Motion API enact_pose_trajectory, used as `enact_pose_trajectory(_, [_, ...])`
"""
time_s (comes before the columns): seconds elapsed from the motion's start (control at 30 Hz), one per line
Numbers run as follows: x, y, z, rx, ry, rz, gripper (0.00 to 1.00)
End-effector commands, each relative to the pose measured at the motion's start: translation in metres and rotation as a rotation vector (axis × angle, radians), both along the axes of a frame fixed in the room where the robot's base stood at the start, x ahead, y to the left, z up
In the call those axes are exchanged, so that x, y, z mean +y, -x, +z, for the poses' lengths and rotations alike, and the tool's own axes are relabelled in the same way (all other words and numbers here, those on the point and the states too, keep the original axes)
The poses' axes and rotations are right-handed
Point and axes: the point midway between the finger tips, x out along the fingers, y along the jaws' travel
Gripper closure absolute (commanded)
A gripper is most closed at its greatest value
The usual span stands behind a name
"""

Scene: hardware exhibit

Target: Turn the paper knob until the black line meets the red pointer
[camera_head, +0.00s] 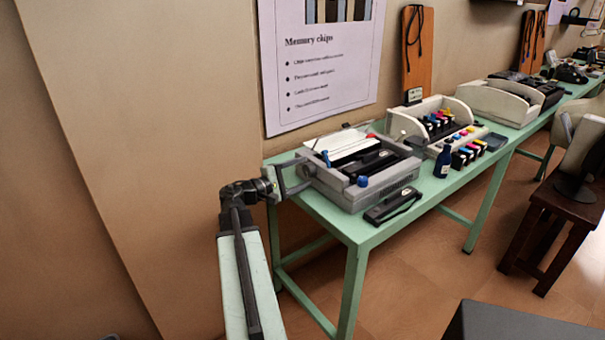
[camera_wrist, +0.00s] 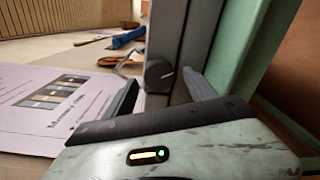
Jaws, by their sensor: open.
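The grey printer (camera_head: 360,170) stands on the near end of a green table. In the wrist view a small dark round knob (camera_wrist: 159,75) sits on the printer's grey side (camera_wrist: 164,35). A pale streak crosses the knob's face. I cannot make out a black line or a red pointer. My gripper (camera_head: 292,177) is at the printer's left side. Its jaws are open, and in the wrist view the fingers (camera_wrist: 162,90) stand on either side of the knob, with no clear contact. The knob is hidden in the head view.
The green table (camera_head: 340,228) runs along the wall. A poster (camera_head: 320,65) hangs behind the printer. A blue bottle (camera_head: 443,162) and ink cartridges stand to the right.

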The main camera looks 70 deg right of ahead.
Motion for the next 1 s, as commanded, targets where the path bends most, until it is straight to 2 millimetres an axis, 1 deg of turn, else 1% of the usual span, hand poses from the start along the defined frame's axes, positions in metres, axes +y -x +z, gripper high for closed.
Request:
enact_pose_trajectory(0.1, [0.021,-0.013,0.001,0.000,0.000,0.004,0.35])
enact_pose_trajectory(0.2, [0.038,-0.023,0.002,0.000,0.000,0.004,0.35])
enact_pose_trajectory(0.33, [0.053,-0.033,0.002,0.000,0.000,0.003,0.35])
enact_pose_trajectory(0.47, [0.059,-0.037,0.002,0.000,0.000,0.001,0.35])
enact_pose_trajectory(0.9, [0.059,-0.037,0.002,0.000,0.000,0.001,0.35])
enact_pose_trajectory(0.97, [0.062,-0.045,0.002,-0.001,-0.001,0.014,0.35])
enact_pose_trajectory(1.0, [0.067,-0.055,0.002,0.000,0.000,0.031,0.35])
